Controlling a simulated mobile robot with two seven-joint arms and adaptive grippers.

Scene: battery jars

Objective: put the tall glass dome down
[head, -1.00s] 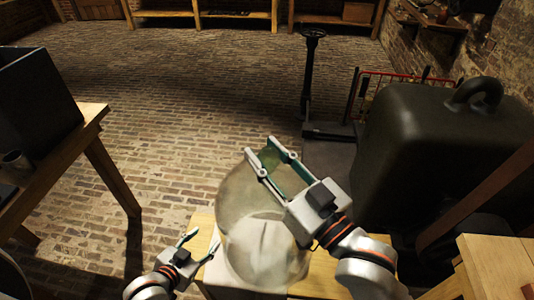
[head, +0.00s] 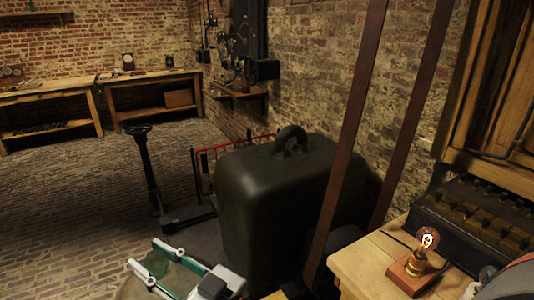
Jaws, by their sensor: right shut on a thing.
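The tall glass dome (head: 130,289) shows only in part at the bottom edge of the head view, left of the middle. It is clear, pale glass, and most of it is cut off below. My right gripper (head: 143,254) is shut on the dome, with its two green-padded fingers either side of the glass near the top. What lies under the dome is out of view. My left gripper is not in view.
A big dark green cover with a loop handle (head: 285,190) stands just beyond the gripper. A wooden bench (head: 365,265) at the right bears a glowing bulb on a small wooden base (head: 418,275). A black stand (head: 148,165) stands on the brick floor.

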